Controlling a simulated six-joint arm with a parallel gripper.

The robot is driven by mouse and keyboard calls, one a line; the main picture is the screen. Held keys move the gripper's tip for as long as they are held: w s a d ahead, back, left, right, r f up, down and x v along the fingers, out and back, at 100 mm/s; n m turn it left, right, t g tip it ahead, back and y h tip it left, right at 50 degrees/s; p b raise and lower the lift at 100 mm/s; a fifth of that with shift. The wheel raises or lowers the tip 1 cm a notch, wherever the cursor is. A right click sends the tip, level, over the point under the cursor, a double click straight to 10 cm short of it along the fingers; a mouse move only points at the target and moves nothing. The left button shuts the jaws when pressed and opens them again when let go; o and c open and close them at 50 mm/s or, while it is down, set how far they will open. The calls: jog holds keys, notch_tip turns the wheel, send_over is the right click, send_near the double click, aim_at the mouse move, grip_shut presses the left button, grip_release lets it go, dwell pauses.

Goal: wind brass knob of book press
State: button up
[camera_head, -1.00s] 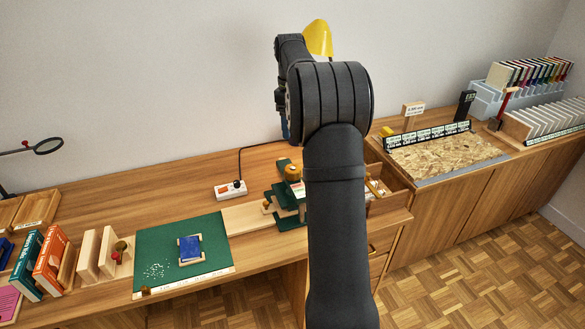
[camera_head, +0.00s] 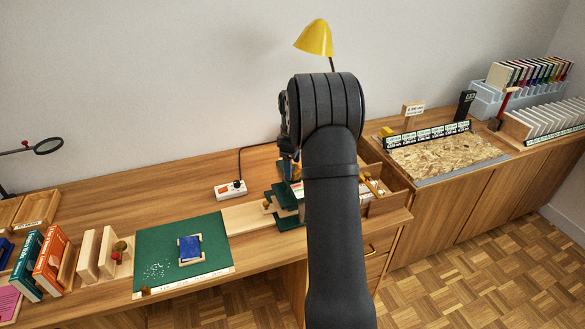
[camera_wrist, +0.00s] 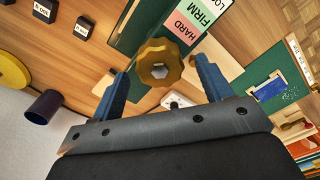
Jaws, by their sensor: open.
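The brass knob (camera_wrist: 160,62) shows in the wrist view as a scalloped brass disc with a hexagonal centre. It lies between and a little beyond my open fingers, with no contact that I can make out. My gripper (camera_wrist: 158,75) has its two blue fingers spread on either side. The green book press (camera_head: 284,200) stands on the wooden counter in the head view, partly hidden by my arm; the knob is hidden there. In the wrist view a label strip (camera_wrist: 192,24) reading HARD and FIRM lies beside the knob on the press.
A green mat (camera_head: 160,240) with a blue book (camera_head: 190,247) lies left of the press. A white power strip (camera_head: 230,190) is behind it. An open drawer (camera_head: 392,198) is to the right, and a yellow lamp (camera_head: 314,38) stands behind my arm.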

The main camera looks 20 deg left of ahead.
jog(key=shift+f, duration=1)
jog(key=c, duration=1)
jog(key=shift+m, duration=0.3)
